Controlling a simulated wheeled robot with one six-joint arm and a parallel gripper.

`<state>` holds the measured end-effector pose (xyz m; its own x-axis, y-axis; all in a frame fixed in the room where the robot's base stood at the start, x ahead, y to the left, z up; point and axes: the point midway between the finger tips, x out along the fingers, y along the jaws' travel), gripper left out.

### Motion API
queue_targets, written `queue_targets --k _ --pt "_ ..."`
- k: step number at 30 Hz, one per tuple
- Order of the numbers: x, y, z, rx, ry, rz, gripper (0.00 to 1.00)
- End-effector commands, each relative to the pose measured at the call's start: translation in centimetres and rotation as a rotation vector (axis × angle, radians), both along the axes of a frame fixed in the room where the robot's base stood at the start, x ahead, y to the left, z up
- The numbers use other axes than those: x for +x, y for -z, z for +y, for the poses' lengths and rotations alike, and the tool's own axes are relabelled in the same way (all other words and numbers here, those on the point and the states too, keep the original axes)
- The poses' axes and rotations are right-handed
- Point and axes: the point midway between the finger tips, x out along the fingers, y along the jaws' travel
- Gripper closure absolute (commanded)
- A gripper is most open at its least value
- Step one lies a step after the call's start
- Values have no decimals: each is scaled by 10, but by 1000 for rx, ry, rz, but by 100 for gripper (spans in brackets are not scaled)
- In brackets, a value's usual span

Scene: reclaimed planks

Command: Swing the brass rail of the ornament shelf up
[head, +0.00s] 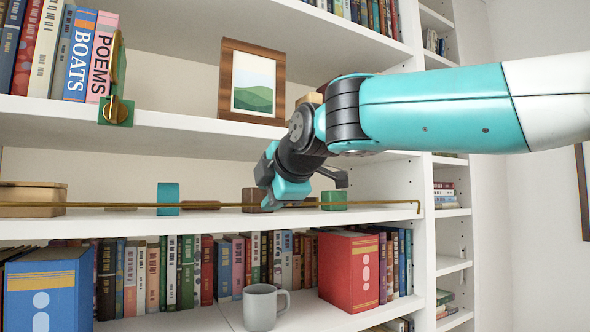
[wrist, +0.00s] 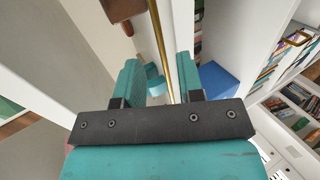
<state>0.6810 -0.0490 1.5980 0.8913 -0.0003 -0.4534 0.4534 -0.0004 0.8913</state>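The brass rail (head: 225,204) runs low and nearly level along the front of the ornament shelf (head: 385,214). In the wrist view the rail (wrist: 161,42) passes between the two teal fingers of my gripper (wrist: 159,65), with a visible gap to the right finger. The fingers are apart. Whether either touches the rail is not clear.
A green and brass fitting (head: 116,111) and a picture frame (head: 252,82) are above. A grey mug (head: 262,307) stands below.

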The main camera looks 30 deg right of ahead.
Motion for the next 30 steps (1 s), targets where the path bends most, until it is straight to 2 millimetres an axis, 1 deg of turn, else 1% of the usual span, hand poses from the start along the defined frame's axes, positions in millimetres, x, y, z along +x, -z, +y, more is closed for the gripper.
queue_targets --k 1,3,8,12,15,21,30 --pt "-13 -3 1 2 -4 -7 65" --pt "-30 -12 2 2 -4 -7 65" --pt "-67 -32 2 4 -7 -8 65" --pt "-95 -43 2 7 -9 -7 65" --pt "-103 -52 2 0 -4 -7 65" --pt "-115 -58 1 0 -2 -4 65" --pt "-118 -60 0 0 -1 -1 65"
